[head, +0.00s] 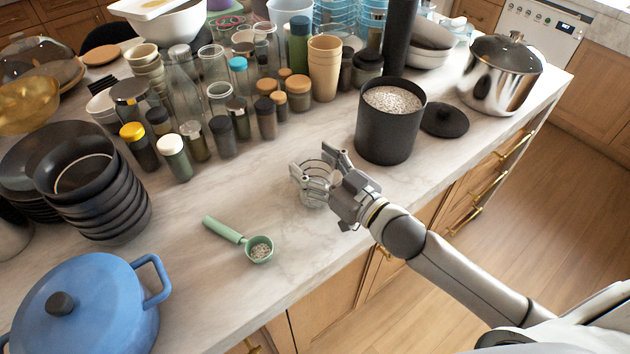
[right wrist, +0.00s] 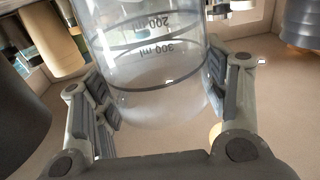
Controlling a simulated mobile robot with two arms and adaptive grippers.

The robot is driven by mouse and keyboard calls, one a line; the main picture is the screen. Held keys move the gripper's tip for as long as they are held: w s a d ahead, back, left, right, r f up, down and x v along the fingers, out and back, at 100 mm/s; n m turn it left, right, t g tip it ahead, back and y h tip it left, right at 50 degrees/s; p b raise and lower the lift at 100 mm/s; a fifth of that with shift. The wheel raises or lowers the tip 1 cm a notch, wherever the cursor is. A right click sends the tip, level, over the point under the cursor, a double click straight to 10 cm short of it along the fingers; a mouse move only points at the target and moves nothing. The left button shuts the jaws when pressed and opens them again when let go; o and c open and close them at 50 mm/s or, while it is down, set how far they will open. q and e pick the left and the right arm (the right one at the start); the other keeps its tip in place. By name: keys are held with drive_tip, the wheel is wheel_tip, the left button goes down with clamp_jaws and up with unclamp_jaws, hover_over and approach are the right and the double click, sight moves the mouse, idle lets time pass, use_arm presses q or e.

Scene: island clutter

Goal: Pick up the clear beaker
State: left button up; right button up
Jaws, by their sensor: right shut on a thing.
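The clear beaker (head: 313,185) stands on the marble counter near its front edge in the head view, partly hidden by my right gripper. In the right wrist view the beaker (right wrist: 150,60) fills the upper middle, with dark 200 ml and 300 ml marks. My right gripper (head: 318,172) is shut on the beaker, one finger on each side of its wall. Its fingers also show in the right wrist view (right wrist: 163,95). I cannot tell whether the beaker is lifted off the counter. My left gripper is not in view.
A black canister (head: 388,135) of white grains stands just behind and right of my right gripper, its lid (head: 444,120) beside it. A green scoop (head: 245,243) lies to the left. Jars crowd the back. A blue pot (head: 90,310) and black bowls (head: 85,190) stand left.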

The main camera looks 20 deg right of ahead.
drive_tip(key=c, duration=0.6)
drive_tip(key=shift+r, duration=0.15)
drive_tip(key=shift+r, duration=0.55)
drive_tip(key=s+r+p, duration=0.3)
drive_tip(key=s+r, duration=0.1)
drive_tip(key=s+a+r+p, duration=0.1)
drive_tip(key=s+r+p, duration=0.2)
drive_tip(key=s, duration=0.2)
drive_tip(key=s+a+r+p, duration=0.1)
drive_tip(key=s+r+p, duration=0.1)
drive_tip(key=s+r, duration=0.2)
drive_tip(key=shift+s+a+r+p, duration=0.1)
drive_tip(key=shift+s+r+p, duration=0.25)
drive_tip(key=shift+s+p, duration=0.1)
